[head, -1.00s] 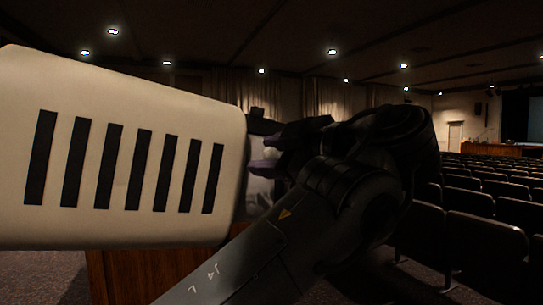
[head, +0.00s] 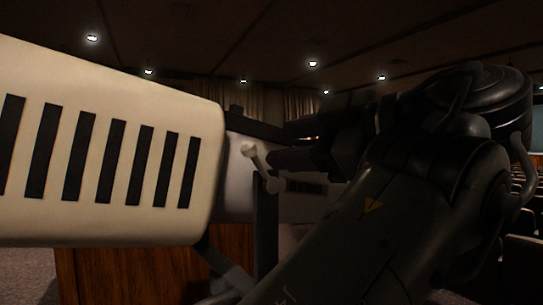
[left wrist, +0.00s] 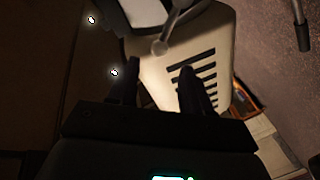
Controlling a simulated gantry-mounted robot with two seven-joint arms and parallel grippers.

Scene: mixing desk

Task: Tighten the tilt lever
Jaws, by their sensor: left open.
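The tilt lever is a small pale lever (head: 259,161) with rounded ends, on the side of a cream slotted housing (head: 212,130). In the left wrist view the lever (left wrist: 175,27) lies ahead of the fingers, its round knob near the gap between them. My left gripper (head: 279,143) is open, to the right of the lever in the head view, with its dark fingers pointing left. In the left wrist view its two fingers (left wrist: 158,72) are apart with nothing held between them. My dark arm hides part of the mount. My right gripper is not in view.
A wooden stand or desk front (head: 130,275) is below the housing. A dark support post (head: 266,225) runs below the lever. Rows of seats (head: 522,225) show at the far right. The hall is dim.

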